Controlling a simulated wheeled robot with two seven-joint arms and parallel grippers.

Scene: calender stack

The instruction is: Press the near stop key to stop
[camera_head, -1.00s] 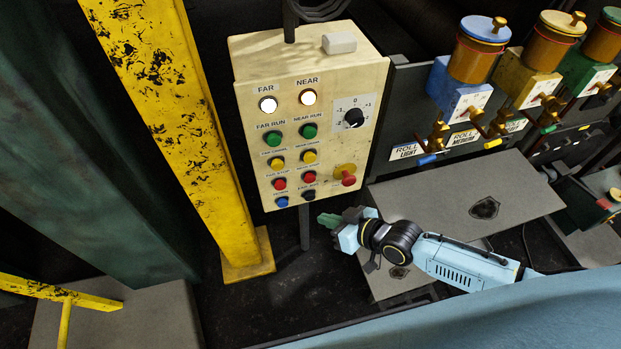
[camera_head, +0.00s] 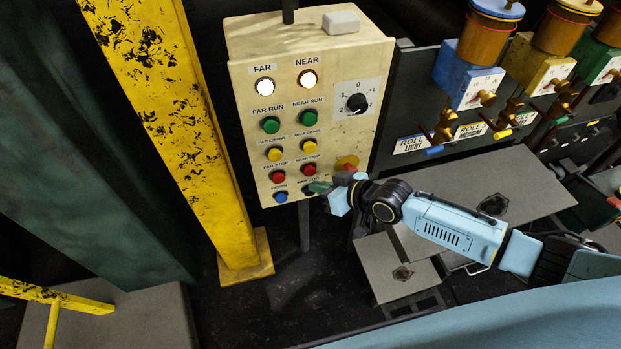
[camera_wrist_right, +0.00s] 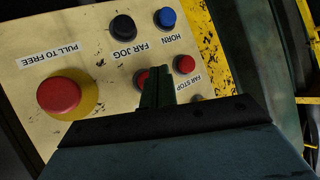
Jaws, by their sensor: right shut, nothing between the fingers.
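The near stop key, a red button (camera_head: 308,169), is in the right column of the cream control panel (camera_head: 345,75). It also shows in the right wrist view as a red button (camera_wrist_right: 143,77) partly covered by my fingers. My right gripper (camera_head: 320,187) is shut and empty at the panel's lower right, just below that key. In the right wrist view its green fingertips (camera_wrist_right: 157,88) overlap the key's edge; I cannot tell if they touch it. The far stop key (camera_head: 278,177), also red, is to the left. My left gripper is not in view.
The black far jog key (camera_wrist_right: 123,26) and blue horn key (camera_head: 280,197) are close by. A large red mushroom button (camera_wrist_right: 58,95) on a yellow base lies beside my gripper. The far (camera_head: 264,86) and near (camera_head: 307,78) lamps glow white. A yellow post (camera_head: 165,110) stands left.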

